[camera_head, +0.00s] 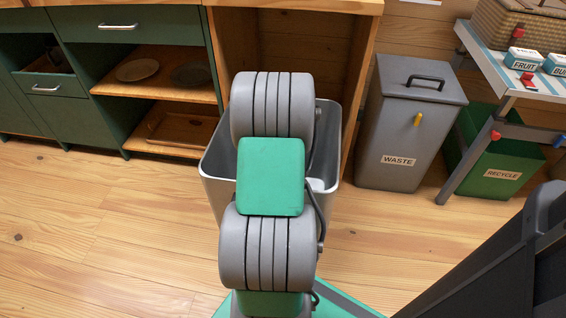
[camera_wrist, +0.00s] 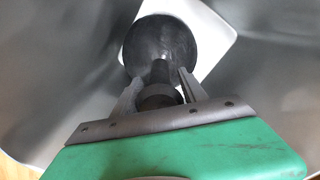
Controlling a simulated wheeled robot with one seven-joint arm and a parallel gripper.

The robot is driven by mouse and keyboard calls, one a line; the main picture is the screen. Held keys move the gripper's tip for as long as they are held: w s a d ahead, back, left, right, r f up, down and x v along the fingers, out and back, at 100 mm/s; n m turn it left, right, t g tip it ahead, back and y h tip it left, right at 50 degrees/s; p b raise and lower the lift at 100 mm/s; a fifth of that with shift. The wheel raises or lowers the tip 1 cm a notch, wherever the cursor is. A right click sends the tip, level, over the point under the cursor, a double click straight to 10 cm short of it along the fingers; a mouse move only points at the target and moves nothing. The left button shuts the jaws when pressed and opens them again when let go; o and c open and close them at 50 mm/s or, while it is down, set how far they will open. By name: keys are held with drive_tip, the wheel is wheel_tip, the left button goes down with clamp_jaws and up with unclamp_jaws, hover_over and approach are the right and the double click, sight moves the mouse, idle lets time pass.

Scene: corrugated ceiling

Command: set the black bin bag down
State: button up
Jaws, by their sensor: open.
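The black bin bag (camera_wrist: 150,42) shows in the wrist view as a round dark body with a narrow neck pointing toward my gripper. It is inside an open grey bin (camera_head: 213,185), over the pale bin floor (camera_wrist: 216,48). It seems to rest on that floor, but the contact is hidden. My gripper (camera_wrist: 160,76) is open, with one finger on each side of the bag's neck. I cannot tell whether the fingers touch it. In the head view my arm hides the gripper and the bag.
A closed grey waste bin (camera_head: 410,130) and a green recycle bin (camera_head: 490,165) stand to the right, by a table (camera_head: 510,75) with boxes on it. Green cabinets with wooden shelves (camera_head: 150,88) stand behind left. Bin walls (camera_wrist: 50,60) surround my gripper. The wooden floor (camera_head: 100,220) at left is clear.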

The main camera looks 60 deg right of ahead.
wheel_tip(320, 180, up, 13)
drive_tip(key=p, duration=0.4)
drive_tip(key=shift+r, duration=0.1)
drive_tip(key=w+a+r+n, duration=0.2)
drive_tip(key=w+a+n, duration=0.2)
drive_tip(key=a, duration=0.5)
drive_tip(key=w+a+r+n, duration=0.1)
drive_tip(key=w+a+n, duration=0.35)
drive_tip(key=a, duration=0.35)
drive_tip(key=s+a+n+t, duration=0.1)
drive_tip(key=s+a+n, duration=0.1)
drive_tip(key=a+n, duration=0.5)
drive_tip(key=s+a+f+n+t, duration=0.1)
drive_tip(key=s+a+n, duration=0.2)
drive_tip(key=a+n, duration=0.4)
drive_tip(key=a, duration=0.9)
drive_tip(key=shift+s+a+f, duration=0.3)
drive_tip(key=shift+s+a, duration=0.05)
drive_tip(key=shift+s, duration=0.1)
